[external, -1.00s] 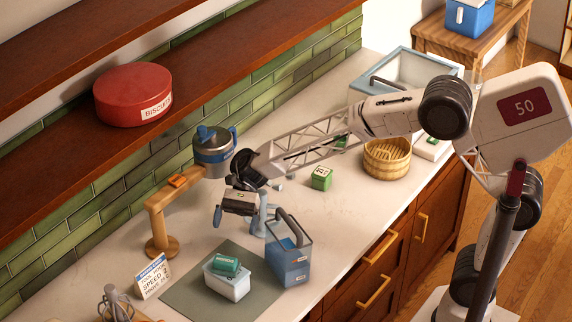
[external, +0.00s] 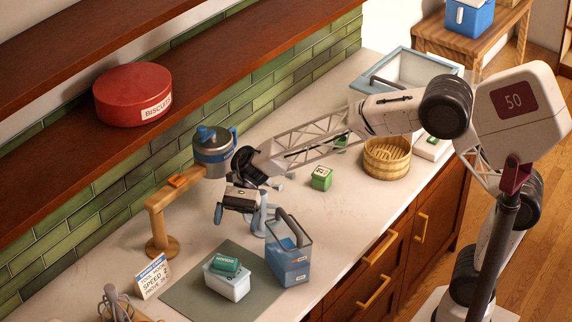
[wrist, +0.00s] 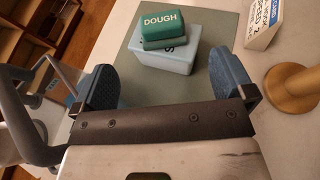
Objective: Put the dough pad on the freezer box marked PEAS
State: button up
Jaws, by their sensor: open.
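The dough pad is a small green block marked DOUGH (wrist: 163,28); it also shows in the external view (external: 225,263). It rests on top of a pale blue-white box (wrist: 168,62), which stands on a grey-green mat (external: 183,292). The box's label is mostly covered in the wrist view; only a letter like S shows, so I cannot read it as PEAS. My gripper (external: 240,217) is open and empty, above and behind the box in the external view. In the wrist view its two fingers (wrist: 165,84) are apart, with the box and pad beyond them, not touching.
A blue clear-sided caddy with a dark handle (external: 290,262) stands right of the box. A wooden stand (external: 160,225) and a speed sign (external: 152,277) are at left. A green block (external: 321,178) and a bamboo basket (external: 387,158) sit farther back.

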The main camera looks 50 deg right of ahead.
jog(key=w+d+r+m+t, duration=0.3)
jog(key=d+r+m+t, duration=0.3)
jog(key=m, duration=0.3)
jog(key=w+d+r+m+t, duration=0.35)
jog(key=r+m+t, duration=0.25)
jog(key=m+t, duration=0.25)
jog(key=s+d+r+m+t+h, duration=0.25)
jog(key=d+m+h, duration=0.25)
jog(key=d+m, duration=0.3)
jog(key=s+d+r+m+t+h, duration=0.1)
jog(key=s+d+m+h, duration=0.25)
jog(key=d+m, duration=0.5)
jog(key=s+d+f+m+g+h, duration=0.4)
jog(key=s+d+m+h, duration=0.2)
jog(key=s+d+m, duration=0.6)
jog(key=s+a+f+m+g+y, duration=0.1)
jog(key=s+f+m+g, duration=0.2)
jog(key=s+m, duration=0.3)
jog(key=s+f+m+g+y, duration=0.1)
jog(key=s+f+m+g, duration=0.2)
jog(key=s, duration=1.2)
jog(key=m, duration=0.3)
jog(key=shift+a+f+m, duration=0.2)
jog(key=shift+a+m, duration=0.1)
jog(key=shift+a, duration=0.1)
